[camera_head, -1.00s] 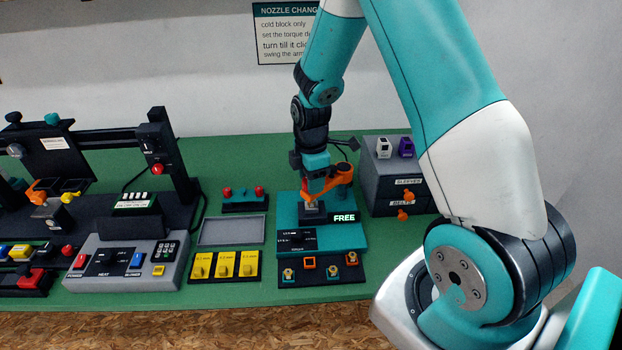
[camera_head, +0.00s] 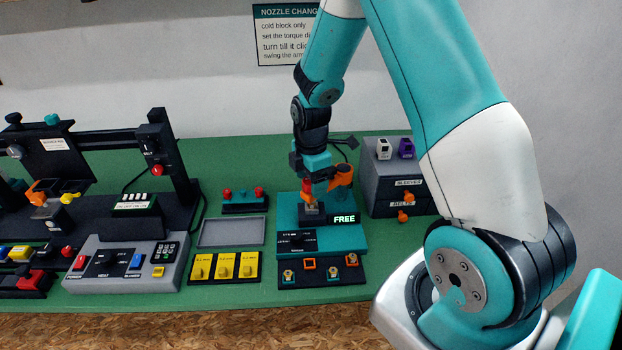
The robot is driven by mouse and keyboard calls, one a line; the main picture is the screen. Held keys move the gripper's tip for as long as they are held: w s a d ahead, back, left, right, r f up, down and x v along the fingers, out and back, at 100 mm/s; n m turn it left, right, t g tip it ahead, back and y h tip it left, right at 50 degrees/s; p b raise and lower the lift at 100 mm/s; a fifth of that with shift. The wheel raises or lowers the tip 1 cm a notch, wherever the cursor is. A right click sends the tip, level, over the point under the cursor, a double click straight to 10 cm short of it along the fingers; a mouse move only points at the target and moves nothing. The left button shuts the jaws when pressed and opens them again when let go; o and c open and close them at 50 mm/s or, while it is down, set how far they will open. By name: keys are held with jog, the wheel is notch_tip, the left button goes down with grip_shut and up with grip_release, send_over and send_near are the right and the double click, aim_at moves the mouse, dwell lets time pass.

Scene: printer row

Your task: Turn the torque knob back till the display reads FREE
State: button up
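The teal torque station (camera_head: 345,240) stands on the green bench right of centre. Its lit display (camera_head: 345,219) reads FREE. My gripper (camera_head: 309,194) points down over the station's back left part, just above or at a small dark block (camera_head: 312,216). A small red and tan part shows at the fingertips. The fingers are too small and dark to tell whether they are open or shut. I cannot make out the torque knob; my gripper may hide it. An orange swing arm (camera_head: 341,180) stands right beside my gripper. A dark labelled panel (camera_head: 297,242) lies on the station's front left.
A dark strip with several small fittings (camera_head: 323,273) lies in front. A grey drawer unit (camera_head: 379,185) stands right. An empty grey tray (camera_head: 233,231), yellow cards (camera_head: 225,265) and a teal block with red knobs (camera_head: 245,204) are left. My arm covers the right side.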

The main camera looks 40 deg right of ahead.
notch_tip(320, 180, up, 17)
jog(key=b, duration=0.2)
jog(key=shift+r+b, duration=0.2)
jog(key=shift+b, duration=0.1)
jog(key=shift+a, duration=0.1)
dwell(1.6)
jog(key=s+a+r+m+y, duration=0.2)
jog(key=s+a+m, duration=0.7)
jog(key=s+a, duration=1.3)
jog(key=shift+s+y, duration=0.25)
jog(key=shift+y, duration=0.85)
